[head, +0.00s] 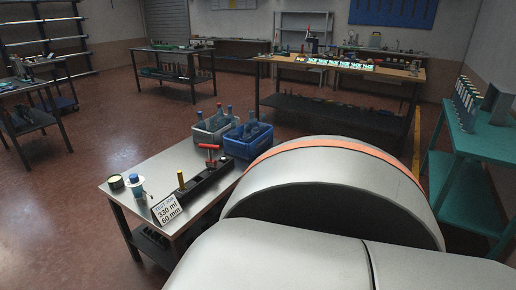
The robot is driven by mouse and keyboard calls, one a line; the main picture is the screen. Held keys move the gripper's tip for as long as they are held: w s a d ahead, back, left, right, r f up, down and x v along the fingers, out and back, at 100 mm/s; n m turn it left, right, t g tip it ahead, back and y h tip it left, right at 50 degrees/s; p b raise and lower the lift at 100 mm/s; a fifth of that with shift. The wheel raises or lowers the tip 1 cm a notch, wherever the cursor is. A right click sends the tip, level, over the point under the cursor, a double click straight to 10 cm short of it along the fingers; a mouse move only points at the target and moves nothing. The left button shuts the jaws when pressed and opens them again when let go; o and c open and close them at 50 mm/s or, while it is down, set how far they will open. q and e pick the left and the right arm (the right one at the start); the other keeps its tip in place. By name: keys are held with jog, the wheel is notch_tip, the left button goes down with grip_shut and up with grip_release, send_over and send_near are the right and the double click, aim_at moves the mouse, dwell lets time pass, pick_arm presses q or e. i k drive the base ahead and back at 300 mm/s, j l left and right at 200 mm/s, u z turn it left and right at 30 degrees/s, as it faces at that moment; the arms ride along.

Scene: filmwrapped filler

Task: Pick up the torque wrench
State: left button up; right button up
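I cannot make out a torque wrench with certainty in the head view. The nearest metal table (150,172) stands left of centre. On it lies a dark fixture (205,180) with a red-handled part (210,148) standing up from it and a yellow-topped part (181,178) at its near end. A sign (166,210) reading "TEST JOB 330 ml 60 mm" leans at the table's front. Neither of my grippers is in view. Large pale rounded surfaces fill the lower right and hide the table's right side and the floor there.
A grey crate (201,137) and a blue crate (236,150) hold bottles at the table's far end. A blue-and-white container (136,187) and a round tin (116,182) stand left. A wooden-topped bench (400,72) is behind, a teal bench (468,148) right. Floor (60,205) at left is clear.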

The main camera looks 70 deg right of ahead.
aim_at(211, 163)
jog(key=z, duration=2)
jog(key=u, duration=0.5)
jog(key=i+l+u, duration=0.2)
jog(key=l+u, duration=0.25)
jog(key=i+l+u, duration=0.1)
jog(key=l+u, duration=0.15)
jog(key=u, duration=0.2)
jog(key=i+l+u, duration=0.1)
jog(key=l+u, duration=0.3)
jog(key=l, duration=0.55)
jog(key=l+u, duration=0.2)
jog(key=l, duration=1.7)
jog(key=k, duration=0.05)
